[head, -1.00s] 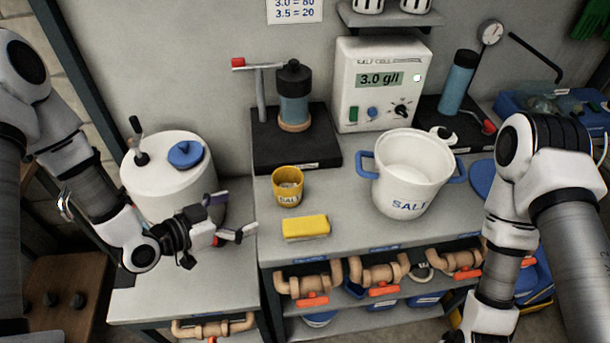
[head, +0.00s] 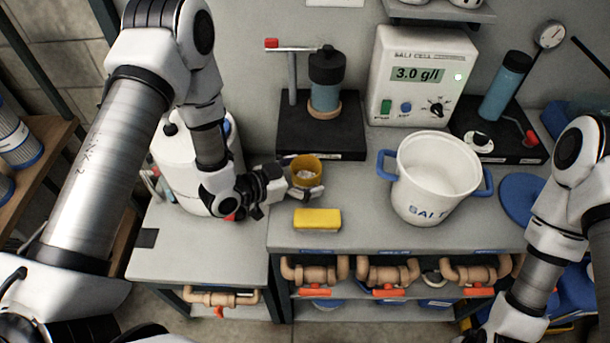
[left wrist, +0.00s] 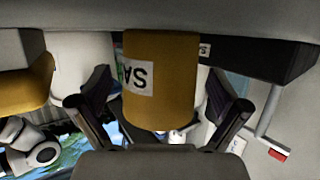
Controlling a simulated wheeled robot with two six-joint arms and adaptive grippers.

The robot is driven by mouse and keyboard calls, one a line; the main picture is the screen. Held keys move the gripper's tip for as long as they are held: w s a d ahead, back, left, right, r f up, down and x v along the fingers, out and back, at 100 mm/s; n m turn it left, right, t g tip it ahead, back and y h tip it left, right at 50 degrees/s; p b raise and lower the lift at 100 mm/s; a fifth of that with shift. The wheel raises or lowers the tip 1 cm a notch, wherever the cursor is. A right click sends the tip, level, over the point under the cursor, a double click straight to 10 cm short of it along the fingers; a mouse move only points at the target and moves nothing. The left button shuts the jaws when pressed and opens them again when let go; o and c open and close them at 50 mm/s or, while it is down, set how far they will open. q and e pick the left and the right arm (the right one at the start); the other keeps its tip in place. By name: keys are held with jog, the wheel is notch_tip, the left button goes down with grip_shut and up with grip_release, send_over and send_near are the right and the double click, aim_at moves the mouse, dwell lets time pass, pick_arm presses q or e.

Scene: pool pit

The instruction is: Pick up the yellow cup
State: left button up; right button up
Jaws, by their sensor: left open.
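The yellow cup (head: 306,168) stands upright on the grey bench in the head view, with pale contents inside. In the left wrist view the yellow cup (left wrist: 165,85) is seen upside down, its white label partly readable. My left gripper (head: 303,185) is open, with its fingers to either side of the cup. In the left wrist view the left gripper (left wrist: 160,108) shows a finger on each side of the cup, with small gaps visible. My right gripper is out of view; only part of the right arm shows.
A yellow sponge (head: 317,219) lies just in front of the cup. A white salt bucket (head: 428,200) with blue handles stands to the right. A black-based press (head: 322,150) is behind the cup. A white tank (head: 175,185) stands at the left, close by my left arm.

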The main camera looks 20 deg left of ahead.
pick_arm(q)
jog(key=c, duration=0.5)
jog(key=shift+w+d+f, duration=0.1)
jog(key=shift+d, duration=0.1)
jog(key=c, duration=0.8)
jog(key=shift+a, duration=0.1)
